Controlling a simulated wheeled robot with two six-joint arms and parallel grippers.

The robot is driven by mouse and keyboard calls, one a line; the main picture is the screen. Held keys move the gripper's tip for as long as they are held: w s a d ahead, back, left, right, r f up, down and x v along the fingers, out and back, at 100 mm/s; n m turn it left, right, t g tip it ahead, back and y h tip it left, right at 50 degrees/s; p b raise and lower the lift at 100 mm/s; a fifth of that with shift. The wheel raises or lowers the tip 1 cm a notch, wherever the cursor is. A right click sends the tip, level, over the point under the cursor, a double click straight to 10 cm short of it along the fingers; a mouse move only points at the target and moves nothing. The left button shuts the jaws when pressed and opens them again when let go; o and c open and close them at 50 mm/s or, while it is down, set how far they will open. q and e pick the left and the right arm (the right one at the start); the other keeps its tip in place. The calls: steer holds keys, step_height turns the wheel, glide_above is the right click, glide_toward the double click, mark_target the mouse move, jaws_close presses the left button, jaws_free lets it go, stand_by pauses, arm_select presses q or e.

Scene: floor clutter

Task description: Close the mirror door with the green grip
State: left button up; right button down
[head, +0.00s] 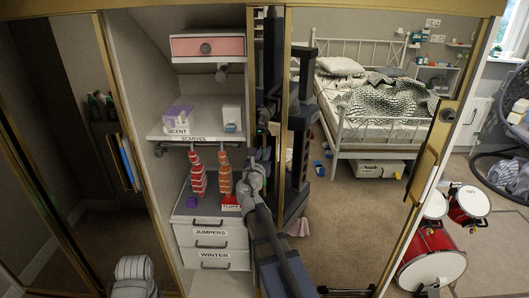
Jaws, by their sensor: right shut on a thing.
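The mirror door (365,215) has a gold frame and stands across the right of the wardrobe, reflecting the bedroom and my own body. Its left edge (284,60) is beside the open shelf section. My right gripper (256,176) is at this edge, its arm coming up from the bottom middle. It is shut on what looks like the green grip (266,154), of which only a small green part shows; the gripper hides the rest. My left gripper (133,272) is low at the bottom left, away from the door, and its fingertips are not clear.
The open section holds shelves with a scent box (178,120), red and orange scarves (197,175) and drawers (212,240). A gold-coloured grip (424,172) shows at the right.

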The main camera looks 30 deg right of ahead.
steer(key=w+a, duration=0.7)
steer(key=a, duration=0.5)
steer(key=w+a, duration=0.7)
steer(key=a, duration=0.5)
steer(key=w+a, duration=0.8)
steer(key=a, duration=0.3)
steer(key=shift+a, duration=0.4)
arm_select(q)
steer(key=shift+w+a, duration=0.55)
steer(key=shift+a, duration=0.35)
arm_select(e)
steer(key=c, duration=0.8)
jaws_free()
steer(key=shift+s+d, duration=0.1)
steer(key=shift+d, duration=0.05)
steer(key=shift+c, duration=0.2)
